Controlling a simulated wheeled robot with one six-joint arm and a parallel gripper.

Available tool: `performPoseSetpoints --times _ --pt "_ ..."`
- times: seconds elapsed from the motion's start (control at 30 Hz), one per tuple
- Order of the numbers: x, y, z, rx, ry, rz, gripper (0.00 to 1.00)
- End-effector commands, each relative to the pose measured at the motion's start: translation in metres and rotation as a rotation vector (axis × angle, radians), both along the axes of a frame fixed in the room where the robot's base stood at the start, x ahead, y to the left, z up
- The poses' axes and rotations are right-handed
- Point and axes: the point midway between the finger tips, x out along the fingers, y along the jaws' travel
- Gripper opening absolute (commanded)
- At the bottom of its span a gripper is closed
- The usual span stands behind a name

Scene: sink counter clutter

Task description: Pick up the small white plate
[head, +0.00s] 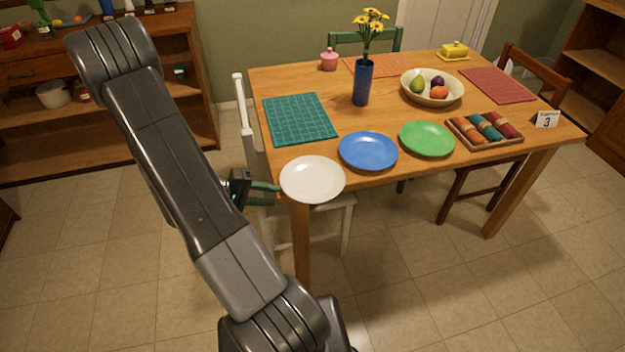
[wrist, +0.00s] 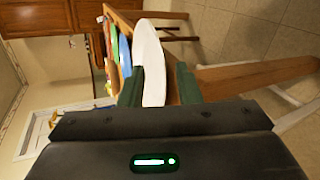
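The small white plate (head: 313,178) lies at the near left corner of the wooden table, partly over the edge. My gripper (head: 277,194) is at the plate's left rim in the head view. Its two green fingers are apart. In the wrist view, the white plate (wrist: 150,60) shows nearly edge-on between the spread fingers of my gripper (wrist: 160,67), with a gap on the right-hand finger's side. I cannot tell whether the left-hand finger touches the plate.
A blue plate (head: 368,151) and a green plate (head: 427,139) lie to the right. A teal placemat (head: 299,119) and a blue flower vase (head: 362,83) are behind. A white chair (head: 331,212) stands close by, under the corner.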

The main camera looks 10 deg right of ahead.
Motion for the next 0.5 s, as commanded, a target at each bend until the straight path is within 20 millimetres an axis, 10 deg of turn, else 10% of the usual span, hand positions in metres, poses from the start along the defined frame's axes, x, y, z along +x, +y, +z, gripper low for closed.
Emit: performPoseSetpoints --times 0.5 --pt "0.003 -0.046 -0.022 0.000 0.003 -0.003 0.30"
